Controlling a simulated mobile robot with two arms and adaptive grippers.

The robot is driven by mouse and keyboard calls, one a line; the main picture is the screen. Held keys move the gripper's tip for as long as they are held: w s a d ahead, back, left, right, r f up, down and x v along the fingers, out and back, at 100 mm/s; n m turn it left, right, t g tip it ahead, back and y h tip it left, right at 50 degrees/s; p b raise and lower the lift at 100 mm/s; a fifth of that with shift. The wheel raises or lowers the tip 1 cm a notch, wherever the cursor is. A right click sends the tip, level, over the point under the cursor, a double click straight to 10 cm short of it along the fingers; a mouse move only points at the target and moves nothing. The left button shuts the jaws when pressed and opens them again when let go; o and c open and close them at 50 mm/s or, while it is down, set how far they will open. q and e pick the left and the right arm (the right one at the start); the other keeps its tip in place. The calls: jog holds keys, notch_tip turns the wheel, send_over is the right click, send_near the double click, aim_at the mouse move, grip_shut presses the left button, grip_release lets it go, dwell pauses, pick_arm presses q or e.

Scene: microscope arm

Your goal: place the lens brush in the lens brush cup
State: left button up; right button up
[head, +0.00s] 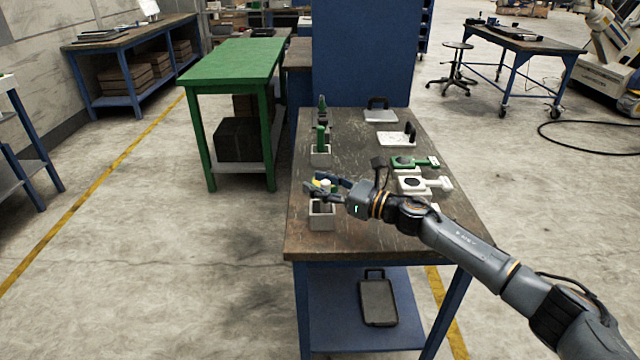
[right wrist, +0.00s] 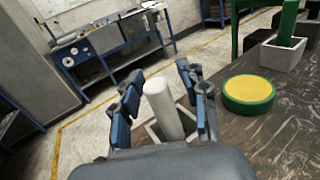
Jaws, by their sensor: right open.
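A white, rod-like handle (right wrist: 162,108), which looks like the lens brush, stands nearly upright between the fingers of my right gripper (right wrist: 158,92) in the right wrist view. Its lower end is inside a light grey square cup (right wrist: 153,130), partly hidden by the gripper. In the head view the cup (head: 322,222) stands near the table's front left corner. My right gripper (head: 318,186) is over it, with its fingers open on either side of the handle. The bristles are hidden. My left gripper is not in view.
A round green and yellow piece (right wrist: 250,93) lies beside the cup. A grey cup with a green handle (head: 321,158) stands farther back, with another dark-green item behind. Green (head: 412,162) and white (head: 424,184) tools lie on the table's right side.

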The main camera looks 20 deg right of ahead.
jog(key=b+v, duration=0.2)
jog(key=v, duration=0.5)
jog(key=shift+s, duration=0.25)
jog(key=shift+r, duration=0.1)
